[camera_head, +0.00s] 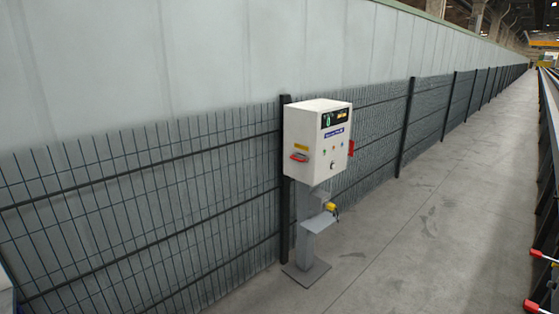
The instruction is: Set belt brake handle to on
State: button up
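A white control box (311,146) stands on a grey pedestal (309,232) in front of the fence. A red handle (299,157) sits on the box's left side, below a small yellow label (301,147); it looks roughly level. Another red part (351,148) sticks out on the box's right side. I cannot tell from the labels which one is the belt brake handle. The front has a dark display (335,117), a blue label strip and several small buttons. My gripper is not in view.
A dark mesh fence (140,215) runs along the pale wall behind the box. A yellow part (330,207) sits on a pedestal bracket. Red-tipped parts (543,256) jut from the dark structure at the right edge. The concrete floor (430,220) between is clear.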

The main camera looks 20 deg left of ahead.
aim_at(297, 157)
jog(key=u, duration=0.6)
jog(key=i+l, duration=0.1)
jog(key=i, duration=0.6)
jog(key=i+u, duration=0.1)
jog(key=i, duration=0.6)
jog(key=i+l, duration=0.2)
jog(key=i, duration=0.45)
jog(key=i+l, duration=0.1)
jog(key=i, duration=0.6)
jog(key=i+l+u, duration=0.1)
jog(key=i, duration=0.6)
